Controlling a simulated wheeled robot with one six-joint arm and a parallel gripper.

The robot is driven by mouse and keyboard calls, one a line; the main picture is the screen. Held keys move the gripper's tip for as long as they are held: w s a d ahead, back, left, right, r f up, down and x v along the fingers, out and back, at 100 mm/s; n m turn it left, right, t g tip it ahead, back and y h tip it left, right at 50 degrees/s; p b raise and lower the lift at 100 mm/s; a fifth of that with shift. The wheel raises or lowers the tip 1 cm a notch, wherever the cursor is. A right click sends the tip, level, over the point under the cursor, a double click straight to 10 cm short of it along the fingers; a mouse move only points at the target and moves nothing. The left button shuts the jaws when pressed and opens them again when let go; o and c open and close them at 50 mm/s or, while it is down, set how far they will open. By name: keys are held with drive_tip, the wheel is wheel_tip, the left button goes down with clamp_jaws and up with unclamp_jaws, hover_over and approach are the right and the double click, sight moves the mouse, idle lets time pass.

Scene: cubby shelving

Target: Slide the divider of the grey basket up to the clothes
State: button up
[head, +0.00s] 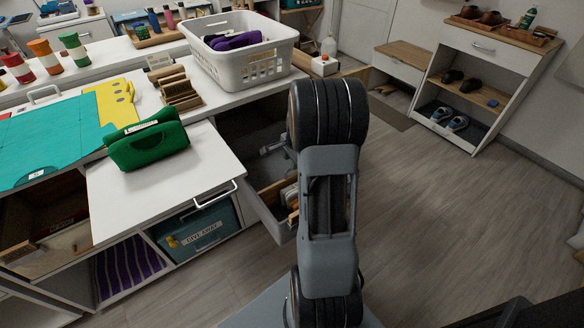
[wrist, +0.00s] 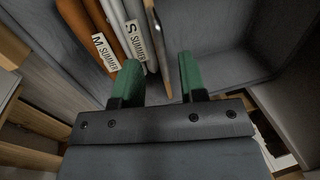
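The grey basket (wrist: 225,40) fills much of the wrist view. Upright folded clothes (wrist: 110,35), orange-brown and pale grey, stand at its left with tags reading "M SUMMER" and "S SUMMER". A thin tan divider (wrist: 161,62) stands just right of the clothes; I cannot tell whether they touch. My gripper (wrist: 158,78) is open, its green-tipped fingers on either side of the divider's near end, with gaps visible. The floor right of the divider is bare. In the head view the pulled-out grey basket (head: 276,228) is partly hidden by my arm, and my fingertips are hidden.
A white counter above the basket holds a green bag (head: 147,138), a brush-like wooden item (head: 180,92) and a white laundry basket (head: 228,65). A teal giveaway bin (head: 203,232) sits in the cubby left of the basket. The wooden floor to the right is clear.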

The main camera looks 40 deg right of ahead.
drive_tip(key=shift+w+f+b, duration=0.15)
drive_tip(key=shift+w+f, duration=0.05)
drive_tip(key=shift+f, duration=0.75)
drive_tip(key=shift+w+f+b, duration=0.15)
drive_tip(key=shift+f, duration=0.75)
drive_tip(key=shift+c, duration=0.4)
clamp_jaws()
